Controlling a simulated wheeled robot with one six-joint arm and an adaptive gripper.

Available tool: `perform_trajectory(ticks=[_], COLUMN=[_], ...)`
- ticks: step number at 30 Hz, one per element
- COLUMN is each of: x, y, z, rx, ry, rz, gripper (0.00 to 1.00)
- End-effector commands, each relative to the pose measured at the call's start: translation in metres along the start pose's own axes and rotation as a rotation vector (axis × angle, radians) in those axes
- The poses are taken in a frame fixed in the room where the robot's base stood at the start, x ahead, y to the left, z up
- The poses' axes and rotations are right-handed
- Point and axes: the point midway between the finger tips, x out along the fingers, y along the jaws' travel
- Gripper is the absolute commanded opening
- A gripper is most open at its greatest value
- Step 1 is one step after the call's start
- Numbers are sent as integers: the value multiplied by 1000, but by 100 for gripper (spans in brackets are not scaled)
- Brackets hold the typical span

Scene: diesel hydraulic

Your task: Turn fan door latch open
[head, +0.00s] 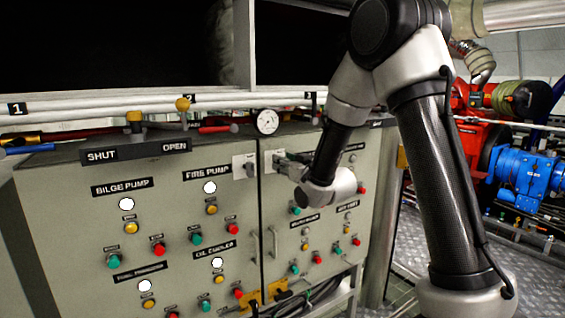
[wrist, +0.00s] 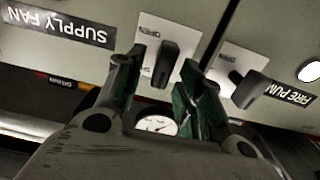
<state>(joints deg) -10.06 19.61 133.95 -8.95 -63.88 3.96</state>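The fan door latch (wrist: 165,62) is a dark handle on a pale plate, beside the SUPPLY FAN label (wrist: 60,25) in the wrist view. In the head view its plate (head: 269,158) shows at the left edge of the right-hand cabinet door; my gripper largely hides the handle. My gripper (wrist: 160,66) is open, with one finger on each side of the latch handle in the picture. I cannot tell whether either finger touches it. The head view shows my gripper (head: 283,163) close to the cabinet front.
The fire pump latch (wrist: 247,88) sits close beside, across the door seam; it also shows in the head view (head: 248,168). A round gauge (head: 266,121) stands on the cabinet top. Buttons and door handles (head: 272,242) lie below. Pipes run above the cabinet.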

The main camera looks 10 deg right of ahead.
Motion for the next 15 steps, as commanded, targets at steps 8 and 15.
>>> perform_trajectory(ticks=[8,15], x=[19,19], y=[0,0], z=[0,0], rx=[0,0], ry=[-1,-1], rz=[1,1], gripper=[38,28])
